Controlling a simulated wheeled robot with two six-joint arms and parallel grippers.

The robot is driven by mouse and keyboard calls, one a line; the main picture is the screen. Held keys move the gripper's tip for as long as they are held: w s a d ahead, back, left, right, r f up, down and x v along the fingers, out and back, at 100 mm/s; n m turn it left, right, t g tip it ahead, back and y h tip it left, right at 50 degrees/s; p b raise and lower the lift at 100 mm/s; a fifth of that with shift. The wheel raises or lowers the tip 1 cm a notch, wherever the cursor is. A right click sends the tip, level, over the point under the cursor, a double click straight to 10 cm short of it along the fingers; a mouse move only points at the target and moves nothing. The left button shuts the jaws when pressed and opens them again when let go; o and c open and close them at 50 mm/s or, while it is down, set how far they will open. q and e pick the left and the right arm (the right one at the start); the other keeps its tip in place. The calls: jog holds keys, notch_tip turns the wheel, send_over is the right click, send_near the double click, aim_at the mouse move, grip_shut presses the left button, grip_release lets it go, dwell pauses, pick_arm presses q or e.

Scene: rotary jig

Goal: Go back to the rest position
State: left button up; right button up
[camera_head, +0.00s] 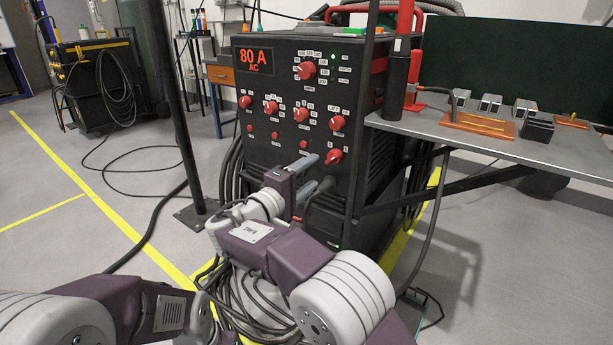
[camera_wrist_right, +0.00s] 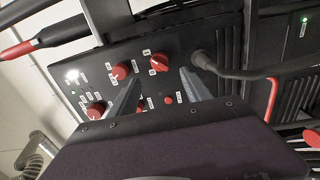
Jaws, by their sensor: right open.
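My right gripper (camera_head: 324,171) is open in front of the lower right of the black welding machine's front panel (camera_head: 288,92). In the right wrist view my open fingers (camera_wrist_right: 160,76) point at the panel, with a red knob (camera_wrist_right: 159,62) just beyond and between their tips. Nothing is held. I cannot tell whether a finger touches the panel. The same lower right knob (camera_head: 334,156) shows by the fingertips in the head view. My left arm shows at the lower left; its gripper is out of view.
The panel has several red knobs and a display (camera_head: 256,60) reading 80 A AC. A grey bench (camera_head: 480,139) at the right bears metal blocks and an orange plate (camera_head: 478,124). A dark post (camera_head: 180,110) stands left of the machine. Cables (camera_head: 250,300) lie on the floor.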

jog(key=s+d+f+m+g+y+p, duration=0.1)
jog(key=s+d+f+g+y+p, duration=0.15)
jog(key=s+d+f+g, duration=0.4)
jog(key=s+d+f+m+g+y+p, duration=0.1)
jog(key=s+d+f+g+y+p, duration=0.2)
jog(key=d+f, duration=0.6)
jog(key=s+d+f+m+g+y+p, duration=0.15)
jog(key=s+m, duration=0.25)
jog(key=s, duration=0.5)
jog(key=s+f+m+g+y+p, duration=0.2)
jog(key=s+m+g+y+p, duration=0.15)
jog(key=s, duration=0.55)
notch_tip(320, 180, up, 38)
jog(key=s+m+t+p, duration=0.1)
jog(key=p, duration=3.6)
jog(key=shift+s+a+f, duration=0.15)
jog(key=shift+s, duration=0.15)
jog(key=shift+p, duration=0.3)
